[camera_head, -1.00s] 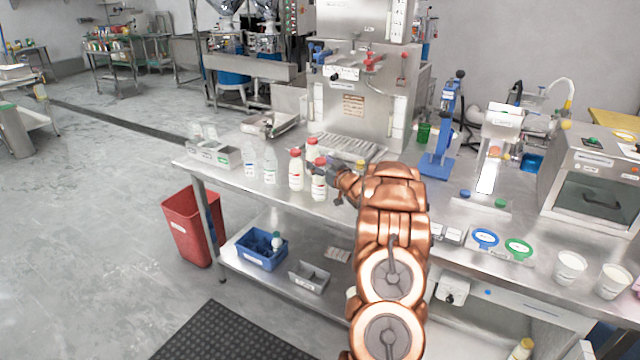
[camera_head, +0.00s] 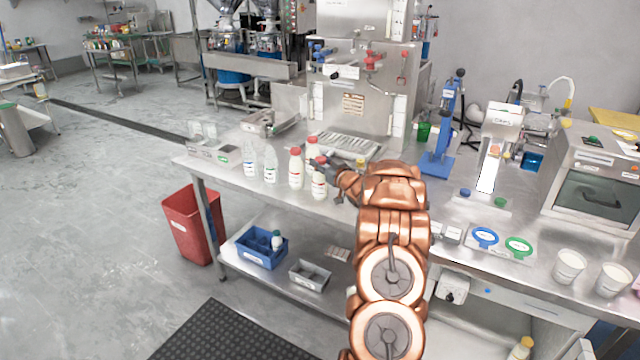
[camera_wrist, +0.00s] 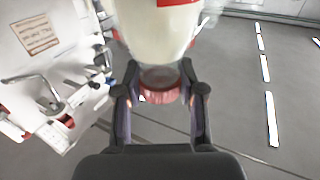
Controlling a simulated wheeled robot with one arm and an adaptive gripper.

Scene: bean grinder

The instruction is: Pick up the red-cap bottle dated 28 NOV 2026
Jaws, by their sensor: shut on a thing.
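Three white bottles with red caps stand close together near the left part of the steel table's front edge: a left one (camera_head: 295,170), a back one (camera_head: 311,149) and a front right one (camera_head: 319,184). My gripper (camera_head: 322,165) is at the neck and cap of the front right bottle. In the wrist view my gripper (camera_wrist: 160,92) is shut around the neck, just by the red cap (camera_wrist: 160,96), of a white bottle (camera_wrist: 158,35) with a red band on its label. No date is readable. I cannot tell whether the held bottle touches the table.
A steel machine (camera_head: 362,95) with a drip grille stands behind. A blue press (camera_head: 437,160) is to the right. A red bin (camera_head: 192,230) stands on the floor.

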